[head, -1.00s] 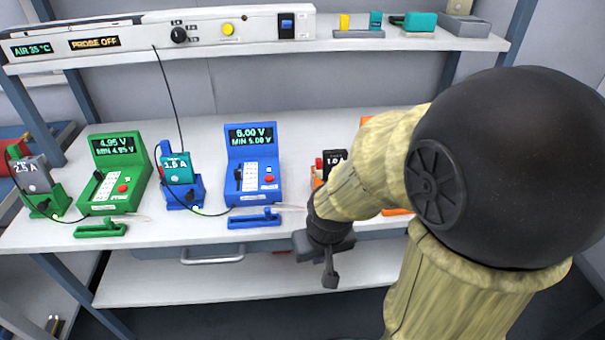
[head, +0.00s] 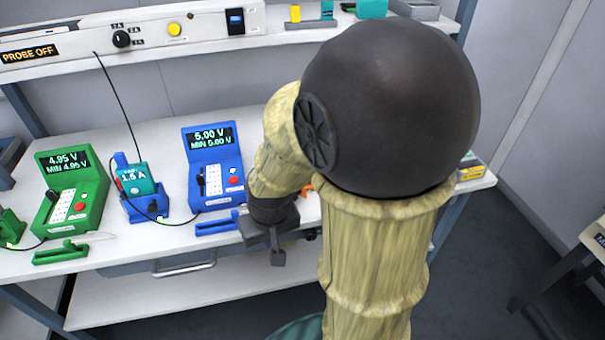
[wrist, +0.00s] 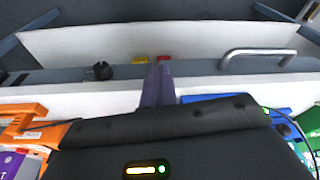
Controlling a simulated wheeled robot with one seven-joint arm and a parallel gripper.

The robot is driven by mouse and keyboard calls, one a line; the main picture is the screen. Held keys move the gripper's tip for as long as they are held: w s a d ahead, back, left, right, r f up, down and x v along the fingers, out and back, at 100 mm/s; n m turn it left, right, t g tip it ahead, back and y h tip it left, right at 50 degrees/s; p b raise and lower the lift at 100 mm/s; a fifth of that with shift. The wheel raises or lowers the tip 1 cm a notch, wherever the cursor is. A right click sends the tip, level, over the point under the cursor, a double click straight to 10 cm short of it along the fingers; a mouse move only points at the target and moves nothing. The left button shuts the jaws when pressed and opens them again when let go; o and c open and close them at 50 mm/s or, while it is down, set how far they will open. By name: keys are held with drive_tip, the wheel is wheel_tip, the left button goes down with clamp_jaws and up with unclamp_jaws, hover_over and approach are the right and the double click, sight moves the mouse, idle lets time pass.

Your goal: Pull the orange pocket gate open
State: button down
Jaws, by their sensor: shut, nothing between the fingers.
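An orange handled piece (wrist: 22,112) shows at the left edge of the wrist view, cut off by the frame; I cannot tell whether it is the pocket gate. Only a sliver of orange (head: 308,186) shows in the head view, since my arm hides the orange station. My gripper (head: 277,256) is in front of the bench's front edge, pointing down. In the wrist view its fingers (wrist: 158,88) are together and empty, to the right of the orange piece and apart from it.
A blue tester (head: 213,170) and blue gate bar (head: 216,226) stand left of my gripper. The green tester (head: 72,195) and green bar (head: 61,253) are farther left. A drawer handle (head: 184,266) sticks out below the bench top. Open floor (head: 480,270) lies right.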

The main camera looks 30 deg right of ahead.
drive_tip(key=w+d+r+m+g+y+p, duration=0.1)
drive_tip(key=d+r+m+p, duration=0.7)
drive_tip(key=p, duration=1.1)
drive_tip(key=w+d+r+m+g+y+p, duration=0.1)
drive_tip(key=w+d+r+m+y+p, duration=0.3)
drive_tip(key=d+r+m+p, duration=0.5)
drive_tip(key=d+r+p, duration=0.1)
drive_tip(key=d+p, duration=0.1)
drive_tip(key=p, duration=0.8)
drive_tip(key=shift+w+r+p, duration=0.25)
drive_tip(key=shift+w+p, duration=0.05)
drive_tip(key=shift+p, duration=0.1)
drive_tip(key=shift+f, duration=0.1)
drive_tip(key=b+x, duration=0.3)
drive_tip(key=x, duration=0.1)
drive_tip(key=a+b+x, duration=0.1)
drive_tip(key=b+x, duration=0.2)
drive_tip(key=x, duration=0.2)
drive_tip(key=b+x, duration=0.3)
drive_tip(key=x, duration=0.1)
drive_tip(key=shift+s+a, duration=0.1)
drive_tip(key=shift+a, duration=0.4)
drive_tip(key=shift+s+a+r+m, duration=0.1)
drive_tip(key=shift+r+m, duration=0.15)
drive_tip(key=shift+m, duration=0.05)
